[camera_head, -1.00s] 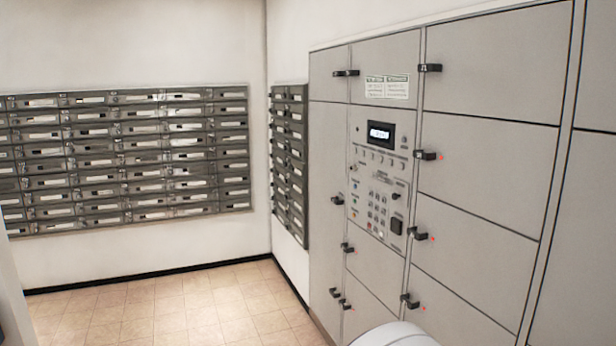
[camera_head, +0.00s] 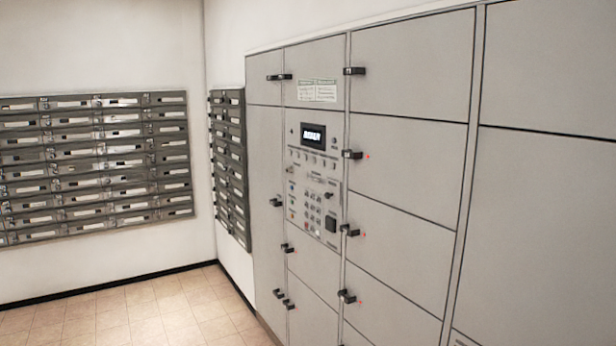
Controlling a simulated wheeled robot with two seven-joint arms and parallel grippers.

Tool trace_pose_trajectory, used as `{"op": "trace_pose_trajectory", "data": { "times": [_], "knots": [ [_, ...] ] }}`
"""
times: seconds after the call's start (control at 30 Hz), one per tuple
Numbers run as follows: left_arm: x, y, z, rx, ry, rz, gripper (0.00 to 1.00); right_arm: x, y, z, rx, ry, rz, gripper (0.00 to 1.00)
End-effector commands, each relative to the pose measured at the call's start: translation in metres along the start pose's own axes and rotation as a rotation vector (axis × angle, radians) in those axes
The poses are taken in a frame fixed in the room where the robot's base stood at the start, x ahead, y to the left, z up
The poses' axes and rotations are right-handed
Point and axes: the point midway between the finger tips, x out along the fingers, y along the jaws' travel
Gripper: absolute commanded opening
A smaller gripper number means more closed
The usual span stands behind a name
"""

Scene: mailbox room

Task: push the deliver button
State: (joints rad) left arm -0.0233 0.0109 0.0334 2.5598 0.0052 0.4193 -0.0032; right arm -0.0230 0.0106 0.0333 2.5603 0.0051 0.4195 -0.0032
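A control panel (camera_head: 316,183) is set into the grey locker wall, right of the picture's middle. It has a lit display (camera_head: 313,135), a row of small buttons (camera_head: 313,158) below it, and a keypad (camera_head: 312,211) lower down. A few coloured buttons (camera_head: 292,200) stand left of the keypad. The lettering is too small to read, so I cannot tell which one is the deliver button. Neither of my grippers shows in this view.
Grey locker doors (camera_head: 412,170) with black handles (camera_head: 351,154) surround the panel. Banks of mailboxes hang on the back wall (camera_head: 95,160) and beside the lockers (camera_head: 230,165). The tiled floor (camera_head: 140,312) in front is clear.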

Motion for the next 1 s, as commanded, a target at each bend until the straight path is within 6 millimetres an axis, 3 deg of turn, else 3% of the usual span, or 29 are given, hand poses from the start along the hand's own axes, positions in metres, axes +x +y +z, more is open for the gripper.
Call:
{"op": "trace_pose_trajectory", "data": {
  "times": [0.4,0.6,1.0],
  "knots": [
    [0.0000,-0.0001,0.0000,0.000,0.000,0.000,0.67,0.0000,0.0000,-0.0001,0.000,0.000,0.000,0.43],
    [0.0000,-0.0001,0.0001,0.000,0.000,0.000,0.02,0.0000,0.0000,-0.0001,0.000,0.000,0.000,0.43],
    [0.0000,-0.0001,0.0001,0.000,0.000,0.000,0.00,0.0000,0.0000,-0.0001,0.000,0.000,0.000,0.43]
  ]
}}
